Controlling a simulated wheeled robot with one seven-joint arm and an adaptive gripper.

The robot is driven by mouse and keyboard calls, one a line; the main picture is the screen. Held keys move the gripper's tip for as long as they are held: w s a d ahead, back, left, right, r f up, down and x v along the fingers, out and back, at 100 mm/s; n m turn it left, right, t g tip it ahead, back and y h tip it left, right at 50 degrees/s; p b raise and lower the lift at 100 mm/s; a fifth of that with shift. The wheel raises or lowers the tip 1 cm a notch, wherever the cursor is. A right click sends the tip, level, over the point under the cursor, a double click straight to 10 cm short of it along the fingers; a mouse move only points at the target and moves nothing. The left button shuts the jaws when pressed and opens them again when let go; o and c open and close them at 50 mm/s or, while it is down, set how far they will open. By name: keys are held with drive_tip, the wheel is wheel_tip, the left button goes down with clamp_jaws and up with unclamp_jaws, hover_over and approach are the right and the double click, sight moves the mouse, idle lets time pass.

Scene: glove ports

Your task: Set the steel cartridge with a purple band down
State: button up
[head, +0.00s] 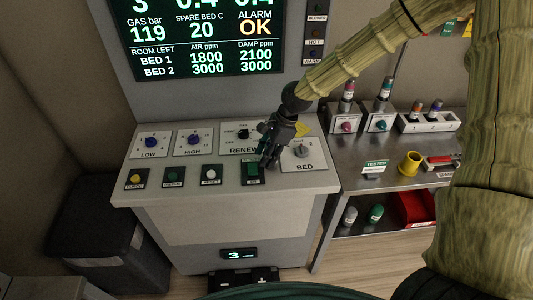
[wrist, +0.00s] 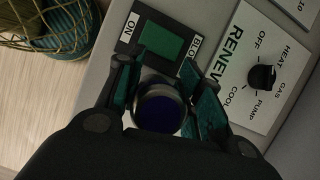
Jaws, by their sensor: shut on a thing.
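My gripper (head: 268,156) is over the front of the control console, by the green ON switch (head: 252,172) and the RENEW dial panel. In the wrist view its teal-padded fingers (wrist: 166,84) are shut around a round steel-rimmed thing with a dark blue-purple end (wrist: 160,112), which I take for the steel cartridge. It is seen end-on, so its length and the band's full colour are hidden. In the head view the fingers hide it. The green switch (wrist: 158,42) lies just beyond the fingertips in the wrist view. I cannot tell whether the cartridge touches the console.
The console (head: 170,190) carries several dials and buttons. Right of it, a steel bench (head: 370,195) holds capped cartridges in stands, a low rack (head: 430,127), a yellow cup (head: 410,163) and a TESTED sign (head: 375,168). A red bin (head: 412,208) stands below. Bare steel shows between these.

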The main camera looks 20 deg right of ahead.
drive_tip(key=shift+f, duration=0.1)
drive_tip(key=o, duration=1.2)
